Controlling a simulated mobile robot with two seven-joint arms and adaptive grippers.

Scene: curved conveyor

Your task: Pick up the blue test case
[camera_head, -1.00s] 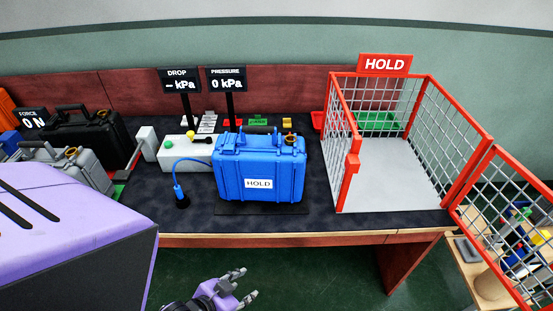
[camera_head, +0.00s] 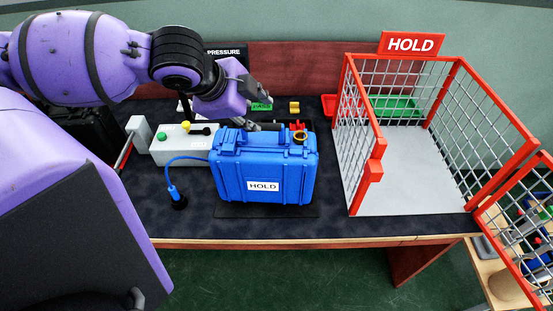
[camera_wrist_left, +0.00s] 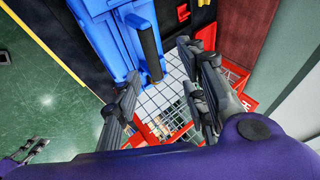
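The blue test case (camera_head: 265,172) stands upright on a dark mat on the bench, its HOLD label facing the front. Its dark top handle (camera_wrist_left: 147,45) shows in the left wrist view. My left gripper (camera_head: 258,105) is at the back top edge of the case and partly covers the handle in the head view. In the left wrist view the left gripper (camera_wrist_left: 158,60) is open, its fingers apart with the handle between them in the picture; contact cannot be told. What looks like my right gripper (camera_wrist_left: 28,150) shows small over the floor; its finger state is unclear.
A red-framed wire cage (camera_head: 376,170) with a HOLD sign (camera_head: 411,43) stands to the right of the case. A grey control box (camera_head: 178,148) with a blue hose (camera_head: 172,178) stands left. The PRESSURE display (camera_head: 226,53) is close behind my left arm.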

